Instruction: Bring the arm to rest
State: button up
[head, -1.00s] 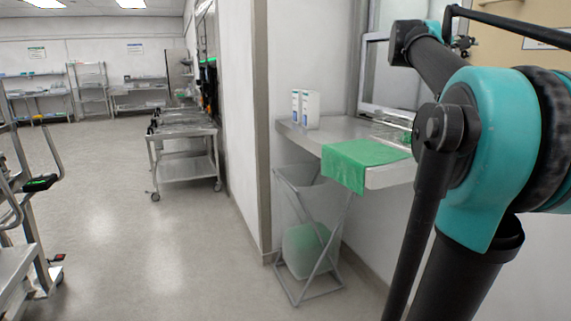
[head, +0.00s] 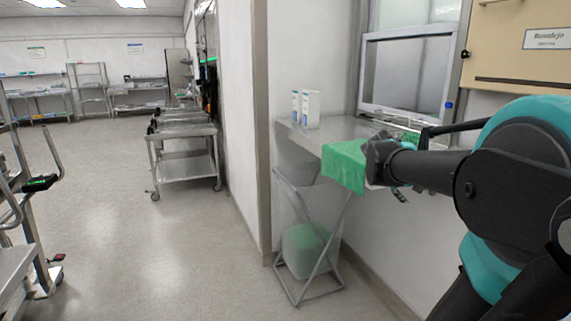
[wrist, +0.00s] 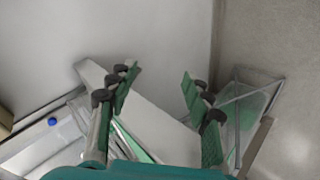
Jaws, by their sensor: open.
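My arm (head: 425,170) now reaches left across the right side of the head view, its far end in front of the green cloth and the metal counter. In the wrist view my gripper (wrist: 158,86) has its two green-padded fingers spread wide apart, with nothing between them. In the head view the fingers are hard to make out behind the arm's end. The pale counter (wrist: 150,112) shows beyond the fingers in the wrist view. I cannot tell the exact gap between gripper and counter.
The metal counter (head: 297,133) holds two white boxes (head: 306,108) and a green cloth (head: 343,165). A framed pass-through window (head: 368,75) stands behind it. A folding bag stand (head: 318,290) is below. A cart (head: 184,170) stands further back. The floor at left centre is clear.

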jog(key=s+a+f+y, duration=0.2)
jog(key=s+a+f, duration=0.3)
jog(key=f, duration=0.3)
jog(key=s+a+f+y, duration=0.3)
jog(key=s+a+f, duration=0.3)
jog(key=f, duration=0.3)
jog(key=s+a+f+g+y, duration=0.1)
jog(key=s+a+f+y, duration=0.2)
jog(key=s+a+f, duration=0.3)
notch_tip(320, 180, down, 2)
jog(key=shift+a+f+m, duration=0.15)
jog(key=shift+a+m, duration=0.25)
jog(key=shift+a, duration=0.7)
jog(key=shift+s, duration=0.1)
